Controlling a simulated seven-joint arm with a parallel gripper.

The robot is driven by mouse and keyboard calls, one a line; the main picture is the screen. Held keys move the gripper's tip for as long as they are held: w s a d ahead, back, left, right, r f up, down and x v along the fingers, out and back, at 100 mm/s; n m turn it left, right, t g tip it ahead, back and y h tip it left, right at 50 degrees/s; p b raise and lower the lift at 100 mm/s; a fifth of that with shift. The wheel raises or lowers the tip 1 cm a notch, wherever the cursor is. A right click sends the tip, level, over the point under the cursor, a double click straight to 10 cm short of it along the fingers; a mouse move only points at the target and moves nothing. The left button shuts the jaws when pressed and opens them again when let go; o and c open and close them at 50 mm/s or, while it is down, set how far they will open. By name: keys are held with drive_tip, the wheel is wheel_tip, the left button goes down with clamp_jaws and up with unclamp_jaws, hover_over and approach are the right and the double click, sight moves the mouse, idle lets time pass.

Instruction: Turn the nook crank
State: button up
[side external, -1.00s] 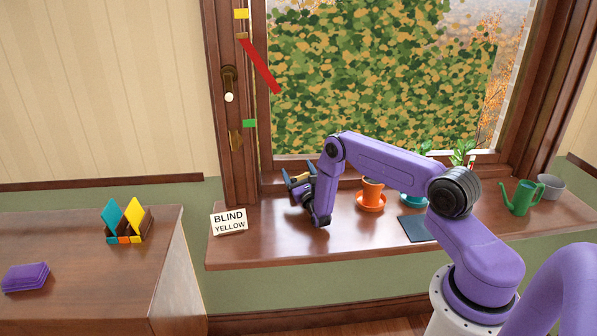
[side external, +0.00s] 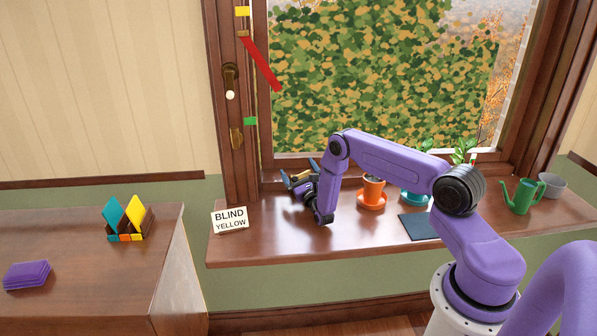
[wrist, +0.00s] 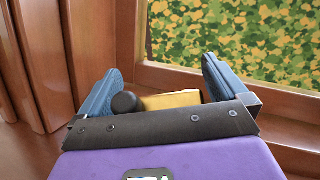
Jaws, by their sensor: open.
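My gripper (side external: 298,169) reaches over the left end of the window sill, its blue fingers toward the window. In the wrist view my gripper (wrist: 160,68) is open. A yellow-brass bar (wrist: 172,99) and a dark round knob (wrist: 124,103) show between the fingers; these look like the crank, but I cannot tell for sure. Whether the fingers touch them is unclear, and their lower parts are hidden. A brass plate with a white knob (side external: 230,95) is on the left window post. A card (side external: 229,219) reading "BLIND YELLOW" stands on the sill's left end.
Yellow (side external: 242,11) and green (side external: 250,121) tags mark the post, with a slanted red strip (side external: 262,65) between. An orange cup (side external: 373,189) on a saucer, a dark mat (side external: 418,227) and a green watering can (side external: 523,197) stand right of my gripper. A leafy patterned blind (side external: 370,70) covers the window.

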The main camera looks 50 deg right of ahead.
drive_tip(key=v, duration=0.3)
drive_tip(key=shift+w, duration=0.1)
wheel_tip(320, 180, up, 6)
drive_tip(key=shift+f, duration=0.1)
drive_tip(key=shift+r, duration=0.6)
